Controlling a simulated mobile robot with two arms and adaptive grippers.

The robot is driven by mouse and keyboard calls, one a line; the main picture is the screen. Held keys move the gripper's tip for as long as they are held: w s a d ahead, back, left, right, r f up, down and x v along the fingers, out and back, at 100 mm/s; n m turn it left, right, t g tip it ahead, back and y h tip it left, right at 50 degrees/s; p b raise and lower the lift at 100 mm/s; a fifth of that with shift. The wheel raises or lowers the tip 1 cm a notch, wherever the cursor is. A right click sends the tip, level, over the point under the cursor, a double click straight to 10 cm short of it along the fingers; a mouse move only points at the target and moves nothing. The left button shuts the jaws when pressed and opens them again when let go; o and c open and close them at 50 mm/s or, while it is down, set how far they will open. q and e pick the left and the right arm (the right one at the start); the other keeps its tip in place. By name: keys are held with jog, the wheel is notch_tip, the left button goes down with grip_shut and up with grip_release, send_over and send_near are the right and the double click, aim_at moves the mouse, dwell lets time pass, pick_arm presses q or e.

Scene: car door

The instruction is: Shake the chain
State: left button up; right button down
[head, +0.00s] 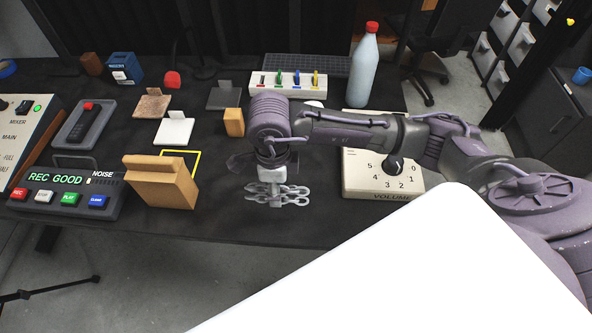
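My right gripper (277,194) hangs at the end of the arm that comes in from the right, above the front part of the dark table. Pale grey, loop-shaped pieces spread to both sides at its lower end. I cannot tell whether these are only finger linkages or include chain links, nor whether the fingers are open or shut. No chain can be made out for certain elsewhere. My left gripper is not in view.
A tan wooden block (160,182) and a recorder panel (66,196) reading "REC GOOD" stand left of the gripper. A volume dial box (358,184) is at its right. A bottle (362,75) and a box with coloured sliders (287,84) stand behind. A large white surface covers the lower right.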

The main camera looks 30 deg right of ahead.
jog(key=w+a+r+b, duration=0.2)
jog(key=w+a+b, duration=0.1)
jog(key=a, duration=1)
jog(key=w+a+r+b, duration=0.1)
jog(key=w+a+b, duration=0.2)
jog(key=a, duration=0.9)
jog(key=shift+w+a+r+b, duration=0.2)
jog(key=shift+a+r+b, duration=0.2)
jog(key=shift+b, duration=0.15)
jog(key=a, duration=0.2)
jog(key=s+a+b, duration=0.1)
jog(key=a, duration=0.2)
jog(key=shift+d, duration=0.1)
